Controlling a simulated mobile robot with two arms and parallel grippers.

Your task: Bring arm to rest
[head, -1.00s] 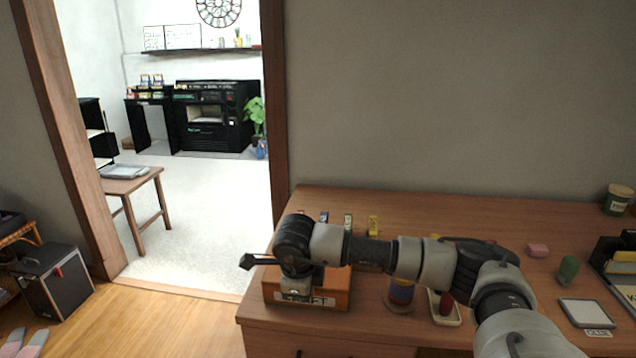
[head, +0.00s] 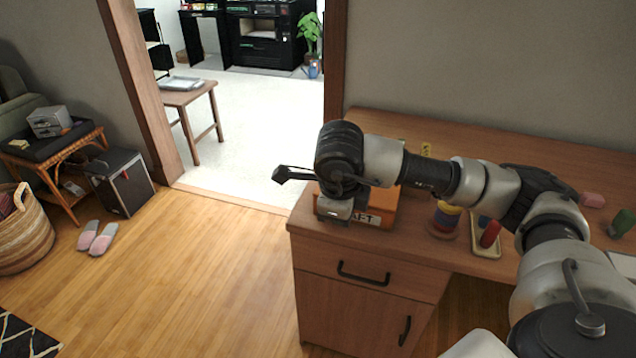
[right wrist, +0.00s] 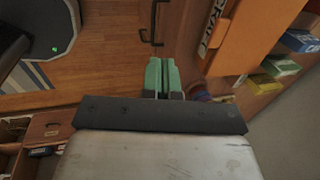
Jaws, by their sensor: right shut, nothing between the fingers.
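My right arm (head: 465,180) comes in from the right of the head view and reaches left across the desk, bent, with its wrist end above the desk's left end. My right gripper (right wrist: 163,75) shows in the right wrist view with its two green fingers together and nothing between them. In the head view its fingertips cannot be made out clearly. My left gripper is not in view.
The wooden desk (head: 365,245) carries an orange box (head: 382,209) beside my wrist, a stacked ring toy (head: 445,218) and a tray (head: 488,250) with a red piece. The wooden floor (head: 215,270) left of the desk is clear. A doorway opens behind it.

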